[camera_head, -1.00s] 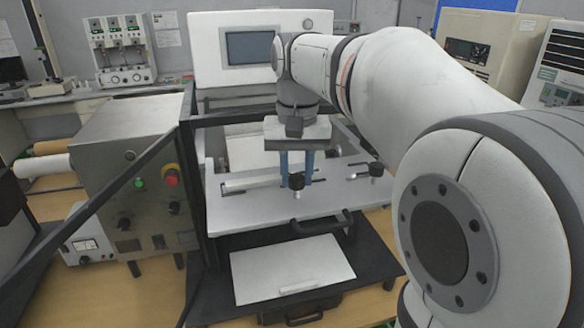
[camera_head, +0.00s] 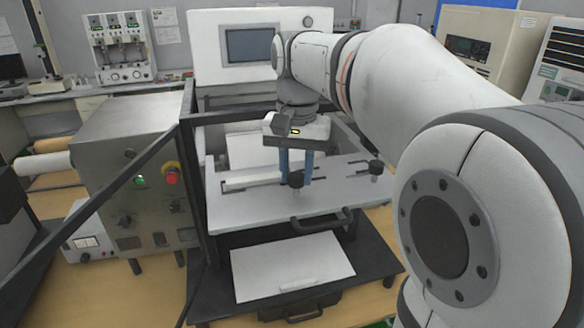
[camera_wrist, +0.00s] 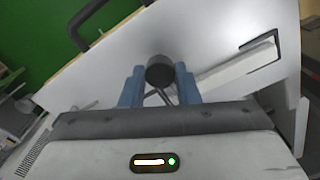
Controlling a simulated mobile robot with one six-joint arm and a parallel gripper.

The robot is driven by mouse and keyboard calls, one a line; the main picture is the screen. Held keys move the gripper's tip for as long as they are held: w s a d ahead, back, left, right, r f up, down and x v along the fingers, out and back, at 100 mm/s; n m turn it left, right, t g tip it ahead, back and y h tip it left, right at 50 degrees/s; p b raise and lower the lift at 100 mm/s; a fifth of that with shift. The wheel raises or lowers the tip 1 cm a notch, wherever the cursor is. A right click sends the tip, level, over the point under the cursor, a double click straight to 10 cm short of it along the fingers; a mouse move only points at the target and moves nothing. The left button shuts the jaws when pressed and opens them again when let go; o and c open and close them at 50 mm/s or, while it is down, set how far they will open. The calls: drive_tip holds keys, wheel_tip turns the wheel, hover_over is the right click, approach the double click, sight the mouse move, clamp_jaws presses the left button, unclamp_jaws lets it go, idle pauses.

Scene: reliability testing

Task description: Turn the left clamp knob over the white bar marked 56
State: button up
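The left clamp knob (camera_head: 296,179) is a black round knob on the white plate (camera_head: 245,210). It also shows between the blue fingertips in the wrist view (camera_wrist: 160,71). My gripper (camera_head: 296,172) points down over it, one finger on each side; in the wrist view the fingers (camera_wrist: 160,82) appear to touch the knob's sides. The white bar (camera_head: 250,181) lies to the left of the knob, and in the wrist view it runs off to the right (camera_wrist: 235,70) with a dark bracket around its far end. No marking 56 is legible.
A second black knob (camera_head: 376,168) stands to the right on the plate. A black handle (camera_head: 322,221) is on the plate's front edge. Dark frame posts (camera_head: 188,170) and a steel control box (camera_head: 130,175) with a red button stand to the left.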

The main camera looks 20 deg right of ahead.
sight(297, 176)
drive_tip(key=o, duration=0.4)
drive_tip(key=shift+o, duration=0.2)
drive_tip(key=shift+r, duration=0.1)
wheel_tip(297, 176, up, 8)
drive_tip(key=shift+f, duration=0.15)
